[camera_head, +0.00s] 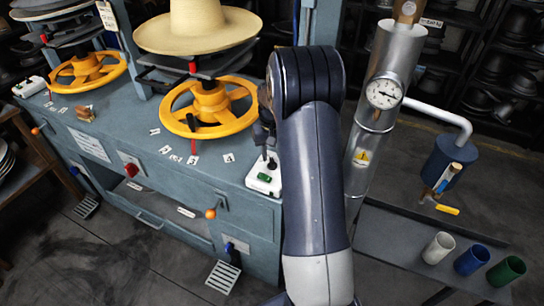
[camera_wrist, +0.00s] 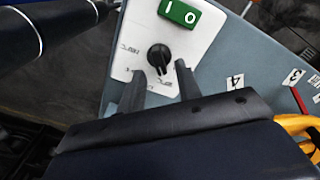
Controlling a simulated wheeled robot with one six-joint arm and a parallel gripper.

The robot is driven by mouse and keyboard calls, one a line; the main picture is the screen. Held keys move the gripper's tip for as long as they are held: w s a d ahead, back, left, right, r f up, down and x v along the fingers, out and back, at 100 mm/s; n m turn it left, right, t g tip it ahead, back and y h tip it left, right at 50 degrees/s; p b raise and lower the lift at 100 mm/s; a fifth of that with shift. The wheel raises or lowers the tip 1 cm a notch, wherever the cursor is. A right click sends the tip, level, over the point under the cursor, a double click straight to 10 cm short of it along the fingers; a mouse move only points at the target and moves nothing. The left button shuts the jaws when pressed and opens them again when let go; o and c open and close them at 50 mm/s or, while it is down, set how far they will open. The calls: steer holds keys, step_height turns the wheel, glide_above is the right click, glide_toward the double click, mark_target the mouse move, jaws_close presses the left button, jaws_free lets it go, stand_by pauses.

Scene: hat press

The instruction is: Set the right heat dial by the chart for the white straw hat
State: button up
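A white control box (camera_wrist: 125,66) fills the upper middle of the wrist view. It carries a black dial (camera_wrist: 158,57) with small printed marks around it, too blurred to read, and a green I/O switch (camera_wrist: 180,13). My gripper (camera_wrist: 159,68) is open, its two dark fingertips apart just below the dial, one to each side; I cannot tell if they touch it. A cream straw hat (camera_head: 197,28) sits over the right press. I cannot make out a legible heat chart.
Yellow handwheels (camera_head: 209,106) stand on the blue-grey bench (camera_head: 140,115), with small numbered cards (camera_wrist: 234,82) around the right one. A second white box (camera_head: 30,86) is at the far left. A metal pipe with a gauge (camera_head: 384,93) stands right of my arm. Several cups (camera_head: 440,247) sit lower right.

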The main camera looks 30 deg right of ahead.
mark_target(272, 159)
step_height(272, 159, up, 9)
steer(key=shift+f+b, duration=0.15)
steer(key=shift+b, duration=0.2)
step_height(272, 159, down, 11)
steer(key=shift+r+p, duration=0.1)
steer(key=shift+p, duration=0.5)
stand_by(0.5)
